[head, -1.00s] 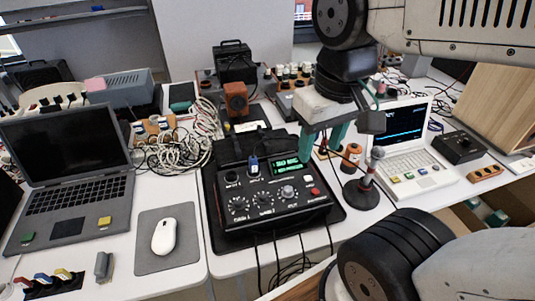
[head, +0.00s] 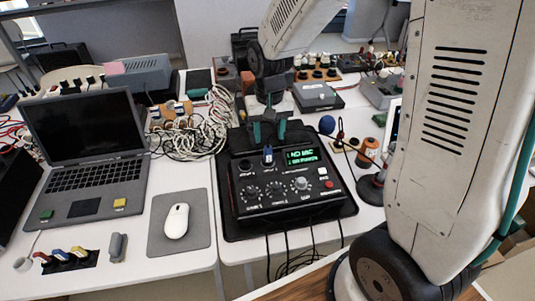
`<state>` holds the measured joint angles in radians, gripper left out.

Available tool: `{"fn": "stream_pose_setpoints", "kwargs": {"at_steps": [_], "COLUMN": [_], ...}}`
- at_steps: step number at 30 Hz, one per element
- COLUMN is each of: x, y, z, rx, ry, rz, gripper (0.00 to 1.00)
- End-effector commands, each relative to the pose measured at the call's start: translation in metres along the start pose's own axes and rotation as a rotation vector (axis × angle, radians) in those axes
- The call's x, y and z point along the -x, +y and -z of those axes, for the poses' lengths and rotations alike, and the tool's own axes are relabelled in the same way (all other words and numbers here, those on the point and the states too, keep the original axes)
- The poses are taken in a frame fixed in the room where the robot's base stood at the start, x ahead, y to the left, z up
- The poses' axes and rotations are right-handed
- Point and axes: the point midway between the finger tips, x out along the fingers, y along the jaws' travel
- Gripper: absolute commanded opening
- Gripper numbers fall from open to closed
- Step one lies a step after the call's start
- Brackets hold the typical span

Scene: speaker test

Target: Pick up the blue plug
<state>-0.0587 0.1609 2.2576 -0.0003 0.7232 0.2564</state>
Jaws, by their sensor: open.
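A blue plug (head: 268,155) stands upright in the top panel of the black control box (head: 292,205), left of its lit green display. Another blue-topped plug (head: 60,255) lies among white, red and yellow ones in a black holder at the lower left. My gripper (head: 269,131) is open and points down, its two teal fingers apart. In the picture it is just above the blue plug on the box, close to the box's back edge. No contact shows, and I cannot tell the exact height or depth between them.
The box sits on a black mat (head: 236,229) with cables at its front. A laptop (head: 85,155), a mouse (head: 176,221) and tangled white cables (head: 205,125) are to the left. A microphone stand (head: 370,187) is at the right, partly behind my arm.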

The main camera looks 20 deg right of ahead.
Motion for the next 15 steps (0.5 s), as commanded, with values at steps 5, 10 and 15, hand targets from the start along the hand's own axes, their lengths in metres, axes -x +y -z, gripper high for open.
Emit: {"fn": "stream_pose_setpoints", "kwargs": {"at_steps": [5,10,15], "x": [-0.021,-0.047,-0.064], "y": [-0.001,-0.004,-0.004], "z": [-0.001,-0.001,0.0], "rx": [0.001,0.002,0.001], "ry": [-0.003,-0.004,-0.002], "rz": [-0.001,-0.001,0.0], "gripper": [0.47,0.47,0.47]}}
